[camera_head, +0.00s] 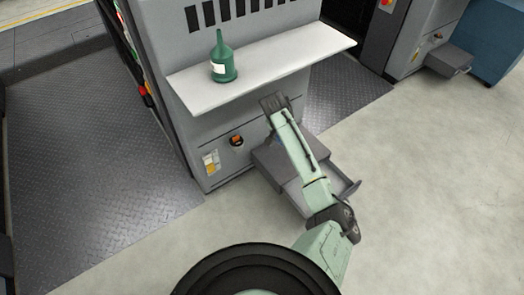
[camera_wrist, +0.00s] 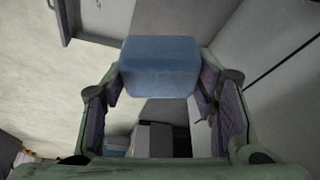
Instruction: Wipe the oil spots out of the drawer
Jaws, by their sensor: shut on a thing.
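In the wrist view my gripper (camera_wrist: 161,78) is shut on a pale blue block, a sponge by its look (camera_wrist: 160,66), held between the two fingertips. In the head view the open grey drawer (camera_head: 345,190) juts from the foot of the grey machine. My arm crosses above it and covers much of its inside. My gripper is hidden behind the arm there; only a small blue patch shows beside the arm. I see no oil spots; the drawer floor is mostly hidden.
A white shelf (camera_head: 280,73) sticks out of the machine (camera_head: 180,85) above the drawer, close to my arm. A green bottle (camera_head: 222,62) stands on it. An orange and black knob (camera_head: 237,141) is left of the drawer. Pale floor (camera_head: 430,170) is free at the right.

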